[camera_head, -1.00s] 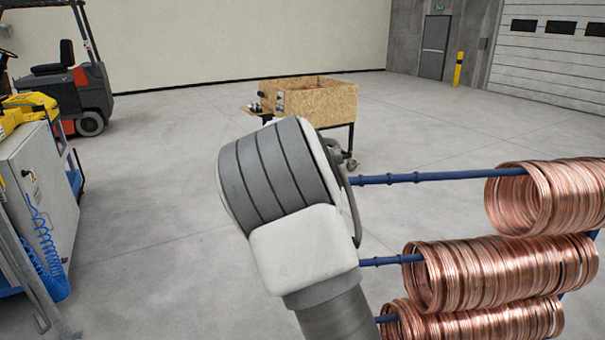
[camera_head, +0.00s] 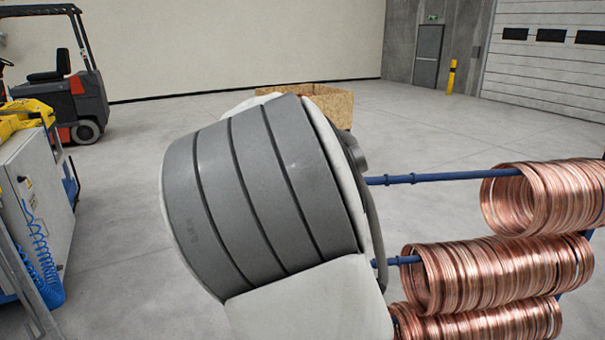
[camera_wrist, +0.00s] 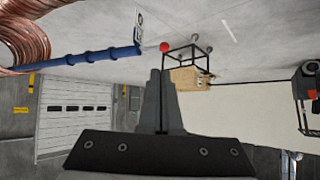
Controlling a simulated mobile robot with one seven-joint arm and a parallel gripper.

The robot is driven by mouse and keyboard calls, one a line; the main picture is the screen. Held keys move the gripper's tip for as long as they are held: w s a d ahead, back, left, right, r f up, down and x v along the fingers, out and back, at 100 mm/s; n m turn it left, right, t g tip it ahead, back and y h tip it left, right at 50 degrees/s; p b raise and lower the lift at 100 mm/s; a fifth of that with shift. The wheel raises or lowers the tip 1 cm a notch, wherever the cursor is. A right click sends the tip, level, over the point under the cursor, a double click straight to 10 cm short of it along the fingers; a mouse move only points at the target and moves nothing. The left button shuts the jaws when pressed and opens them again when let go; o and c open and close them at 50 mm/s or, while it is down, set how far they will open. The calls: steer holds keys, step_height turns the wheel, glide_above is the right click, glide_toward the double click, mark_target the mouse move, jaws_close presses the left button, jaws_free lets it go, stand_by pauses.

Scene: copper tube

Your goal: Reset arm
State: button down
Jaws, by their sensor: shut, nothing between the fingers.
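My gripper (camera_wrist: 161,103) shows in the wrist view as two dark fingers close together, with nothing between them. The wrist view is upside down, with the floor at the top. My arm fills the middle of the head view and hides my gripper there. Copper coils hang on blue rods at the right of the head view: an upper coil (camera_head: 555,195), a middle coil (camera_head: 500,270) and a lower coil (camera_head: 480,325). A coil (camera_wrist: 28,30) and a blue rod (camera_wrist: 75,62) show at the upper left of the wrist view, apart from the fingers.
A wooden crate (camera_head: 335,104) on a stand is partly hidden behind my arm. A grey cabinet machine (camera_head: 40,200) and a forklift (camera_head: 75,95) stand at the left. A yellow post (camera_head: 451,78) stands by the back door. Open floor (camera_head: 430,140) lies between.

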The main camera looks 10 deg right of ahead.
steer(key=shift+s+a+r, duration=0.15)
steer(key=shift+s+r, duration=0.05)
steer(key=shift+s, duration=0.1)
steer(key=s+d+f+g+y, duration=0.1)
steer(key=s+d+f, duration=0.1)
steer(key=s, duration=0.4)
steer(key=s+d+f+g+y, duration=0.2)
steer(key=s, duration=0.3)
steer(key=s+a+n, duration=0.2)
steer(key=s+n, duration=0.1)
steer(key=s, duration=1.1)
steer(key=s+a+f+n+y, duration=0.1)
steer(key=s+a+n, duration=0.1)
steer(key=s, duration=1.1)
steer(key=shift+s+a+n+g, duration=0.35)
steer(key=shift+a+n+g, duration=0.05)
steer(key=shift+a, duration=0.4)
